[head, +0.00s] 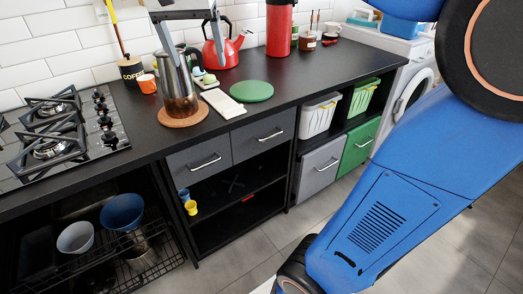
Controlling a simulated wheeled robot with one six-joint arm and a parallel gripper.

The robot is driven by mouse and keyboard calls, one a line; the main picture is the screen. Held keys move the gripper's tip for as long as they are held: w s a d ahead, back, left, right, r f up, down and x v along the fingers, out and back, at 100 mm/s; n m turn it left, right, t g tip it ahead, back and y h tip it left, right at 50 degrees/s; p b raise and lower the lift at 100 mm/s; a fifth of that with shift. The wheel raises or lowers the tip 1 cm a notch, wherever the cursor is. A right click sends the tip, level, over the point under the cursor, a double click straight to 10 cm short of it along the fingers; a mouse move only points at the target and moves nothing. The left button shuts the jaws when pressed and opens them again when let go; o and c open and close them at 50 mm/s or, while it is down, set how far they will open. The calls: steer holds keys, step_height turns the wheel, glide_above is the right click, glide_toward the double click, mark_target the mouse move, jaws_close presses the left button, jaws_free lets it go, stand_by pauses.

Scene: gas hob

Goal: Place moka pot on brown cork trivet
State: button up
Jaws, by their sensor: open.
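The moka pot (179,92) is steel with a dark handle on its right side. It stands upright on the round brown cork trivet (169,122), on the black counter right of the hob. The trivet's rim shows around its base. My gripper (197,60) comes down from the top edge of the picture, open. Its left finger overlaps the pot's upper part and its right finger is right of the handle. I cannot tell whether either finger touches the pot.
A gas hob (65,135) lies left. A white spoon rest or tray (222,103) and a green round trivet (252,91) lie close right of the pot. A red kettle (222,50) and an orange cup (147,84) stand behind. The counter right of the green trivet is clear.

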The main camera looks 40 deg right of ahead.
steer(key=s+d+f+n+t+y, duration=0.1)
steer(key=s+f+n, duration=0.3)
steer(key=s+f, duration=0.6)
steer(key=s+d+f+n+t+y, duration=0.1)
steer(key=s+d+f+n, duration=0.2)
steer(key=s+f, duration=0.8)
step_height(320, 180, down, 4)
steer(key=shift+r+n, duration=0.1)
steer(key=shift+n, duration=0.4)
steer(key=shift+d, duration=0.1)
